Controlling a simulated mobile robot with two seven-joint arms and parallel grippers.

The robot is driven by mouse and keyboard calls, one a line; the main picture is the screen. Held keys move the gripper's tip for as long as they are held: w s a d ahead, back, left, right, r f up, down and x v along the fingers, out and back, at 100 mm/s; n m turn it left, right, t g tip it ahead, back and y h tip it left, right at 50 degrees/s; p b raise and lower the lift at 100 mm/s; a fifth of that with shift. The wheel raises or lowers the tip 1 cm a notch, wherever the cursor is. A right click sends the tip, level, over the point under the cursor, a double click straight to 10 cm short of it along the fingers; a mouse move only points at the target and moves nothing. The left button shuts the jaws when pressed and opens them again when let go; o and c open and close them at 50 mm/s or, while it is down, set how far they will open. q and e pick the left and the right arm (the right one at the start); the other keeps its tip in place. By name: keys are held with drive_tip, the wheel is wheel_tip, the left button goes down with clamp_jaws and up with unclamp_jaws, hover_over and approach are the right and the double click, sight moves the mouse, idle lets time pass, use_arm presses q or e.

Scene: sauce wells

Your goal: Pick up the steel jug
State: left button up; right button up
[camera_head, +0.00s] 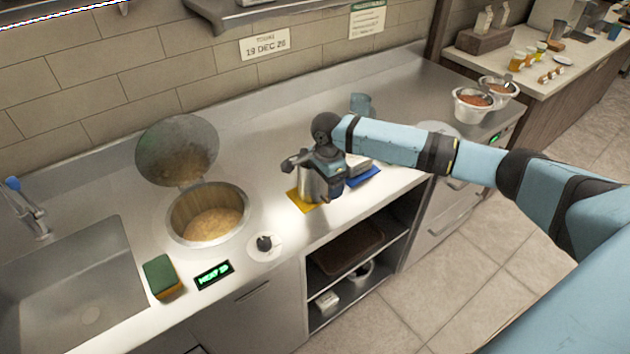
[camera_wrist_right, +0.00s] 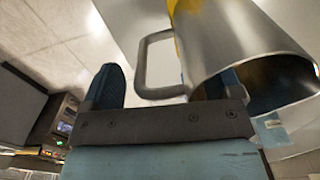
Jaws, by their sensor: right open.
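The steel jug (camera_head: 306,184) stands on a yellow mat (camera_head: 294,196) on the steel counter, partly hidden behind my right gripper (camera_head: 326,172). In the right wrist view the jug (camera_wrist_right: 240,38) fills the upper right, its open rim facing the lower right and its looped handle (camera_wrist_right: 144,66) pointing left. My right gripper (camera_wrist_right: 165,82) is open. The handle lies between its two blue fingers, one finger left of it and the other partly hidden behind the jug. I cannot tell whether they touch it. My left gripper is out of view.
Left are a round well (camera_head: 238,232) with a raised lid (camera_head: 177,150), a knob (camera_head: 265,244), a sponge (camera_head: 161,276) and a sink (camera_head: 75,285).

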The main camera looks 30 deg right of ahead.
drive_tip(key=shift+f, duration=0.3)
drive_tip(key=c, duration=1.3)
drive_tip(key=shift+c, duration=0.7)
drive_tip(key=shift+r, duration=0.1)
